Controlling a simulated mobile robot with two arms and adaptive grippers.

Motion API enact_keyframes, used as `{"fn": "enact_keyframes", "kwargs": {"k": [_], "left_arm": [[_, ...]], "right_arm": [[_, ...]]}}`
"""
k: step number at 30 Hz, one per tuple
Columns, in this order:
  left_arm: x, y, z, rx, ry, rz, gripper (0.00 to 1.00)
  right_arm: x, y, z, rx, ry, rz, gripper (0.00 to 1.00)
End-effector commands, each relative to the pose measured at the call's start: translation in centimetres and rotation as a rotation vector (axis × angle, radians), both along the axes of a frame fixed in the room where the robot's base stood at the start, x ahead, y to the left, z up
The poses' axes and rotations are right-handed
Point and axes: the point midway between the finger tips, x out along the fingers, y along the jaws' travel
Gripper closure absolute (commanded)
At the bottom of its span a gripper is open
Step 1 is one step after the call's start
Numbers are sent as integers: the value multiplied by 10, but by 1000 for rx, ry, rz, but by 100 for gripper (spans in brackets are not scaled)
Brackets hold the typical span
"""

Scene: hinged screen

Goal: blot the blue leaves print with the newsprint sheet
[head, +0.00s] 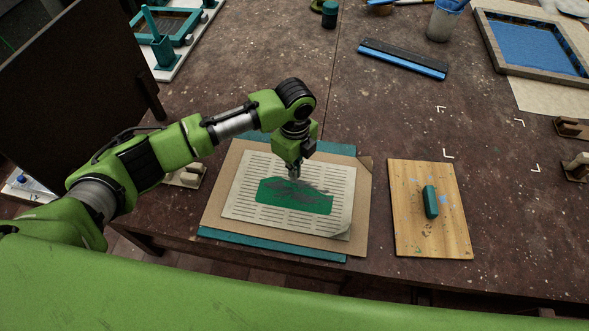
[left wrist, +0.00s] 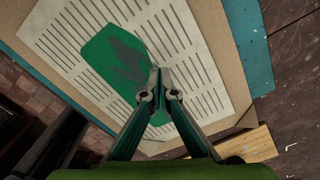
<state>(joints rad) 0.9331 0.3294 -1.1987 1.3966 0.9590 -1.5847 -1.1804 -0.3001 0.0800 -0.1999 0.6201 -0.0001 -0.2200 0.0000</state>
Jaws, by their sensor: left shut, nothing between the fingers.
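The newsprint sheet (head: 240,202), pale with rows of printed lines, lies flat on a brown board. On its middle is a green patch (head: 305,203) with dark grey leaf-like shapes; both also show in the left wrist view, the sheet (left wrist: 70,25) and the patch (left wrist: 98,58). I cannot make out a blue leaves print; anything under the sheet is hidden. My left gripper (head: 293,176) is shut and empty, fingers pointing down over the patch. Its fingertips (left wrist: 163,76) overlap the patch's edge in the wrist view; contact is unclear. My right gripper is not in view.
The brown board (head: 220,185) rests on a teal mat (head: 270,246) near the table's front edge. To the right is a wooden board (head: 405,225) with a teal block (head: 431,201). A blue screen frame (head: 490,40) and a blue-edged squeegee (head: 400,62) lie farther back.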

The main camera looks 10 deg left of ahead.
Motion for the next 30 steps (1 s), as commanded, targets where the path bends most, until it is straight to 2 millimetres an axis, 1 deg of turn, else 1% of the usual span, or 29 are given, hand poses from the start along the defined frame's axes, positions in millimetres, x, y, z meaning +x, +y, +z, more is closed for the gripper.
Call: {"fn": "enact_keyframes", "kwargs": {"k": [30], "left_arm": [[-38,-30,1,0,0,-1,100]], "right_arm": [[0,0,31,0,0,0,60]]}}
